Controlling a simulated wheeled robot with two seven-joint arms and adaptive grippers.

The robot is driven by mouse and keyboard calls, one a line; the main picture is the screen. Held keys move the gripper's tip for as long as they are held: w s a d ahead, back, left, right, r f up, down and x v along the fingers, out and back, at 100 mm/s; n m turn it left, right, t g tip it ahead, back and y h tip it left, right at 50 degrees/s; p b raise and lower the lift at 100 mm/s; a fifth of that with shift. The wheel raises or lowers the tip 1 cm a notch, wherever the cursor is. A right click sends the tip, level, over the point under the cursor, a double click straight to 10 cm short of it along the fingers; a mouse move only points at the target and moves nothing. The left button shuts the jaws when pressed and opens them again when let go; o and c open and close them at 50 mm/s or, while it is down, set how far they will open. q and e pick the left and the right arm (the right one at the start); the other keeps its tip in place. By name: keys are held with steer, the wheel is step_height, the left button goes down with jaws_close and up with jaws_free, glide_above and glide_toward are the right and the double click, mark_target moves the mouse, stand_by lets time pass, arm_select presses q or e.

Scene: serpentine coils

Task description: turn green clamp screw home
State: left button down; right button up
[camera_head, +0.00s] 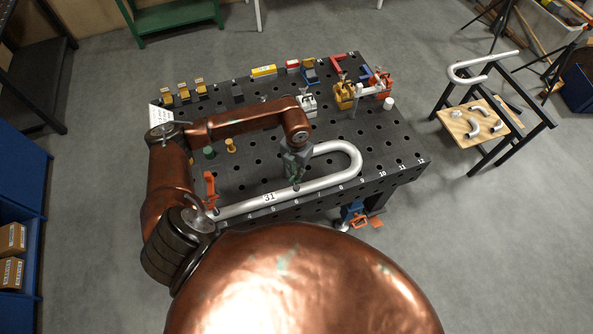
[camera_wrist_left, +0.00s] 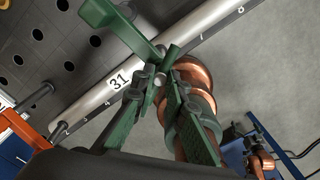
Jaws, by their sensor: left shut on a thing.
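A silver U-bent tube (camera_head: 352,158) with a "31" label lies along the front of the dark perforated table. The tube also crosses the left wrist view (camera_wrist_left: 208,22). The green clamp (camera_wrist_left: 122,28) stands at the tube's straight run in the left wrist view; its bar reaches up and left over the table. My left gripper (camera_head: 294,162) comes down from above at that run. In the left wrist view its fingers (camera_wrist_left: 160,82) are shut around the clamp's small grey screw end. The fingers hide most of the screw, and the clamp barely shows in the head view. My right gripper is not seen.
An orange clamp (camera_head: 210,189) stands at the tube's left end. Yellow (camera_head: 344,95) and red (camera_head: 381,84) clamps stand at the back right. A small green peg (camera_head: 209,152) and a yellow peg (camera_head: 230,145) stand left of the gripper. A side stand (camera_head: 459,126) holds bent pieces.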

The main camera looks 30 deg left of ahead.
mark_target(296, 173)
arm_select(q)
steer(key=shift+n, duration=0.3)
steer(key=c, duration=2)
jaws_free()
steer(key=shift+o, duration=0.5)
steer(key=shift+r, duration=0.1)
step_height(296, 173, up, 12)
